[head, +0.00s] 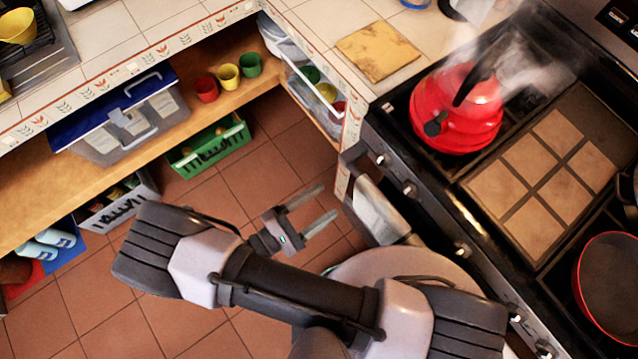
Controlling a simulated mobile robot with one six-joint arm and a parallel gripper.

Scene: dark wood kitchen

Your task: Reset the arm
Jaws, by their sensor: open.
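My gripper (318,207) is in the middle of the head view, with its two grey fingers apart and nothing between them. It hangs over the tiled floor, in front of the corner of the counter and left of the stove. My arm runs across the lower part of the view, bent, with its dark links reaching from the lower right to the left and back to the gripper. The gripper touches nothing that I can see.
A steaming red kettle (457,112) stands on the stove (455,180). A towel (378,212) hangs at the stove front, close to the gripper. A green crate (211,148) and a blue-lidded box (125,115) are under the counter. Open tiled floor (120,325) lies lower left.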

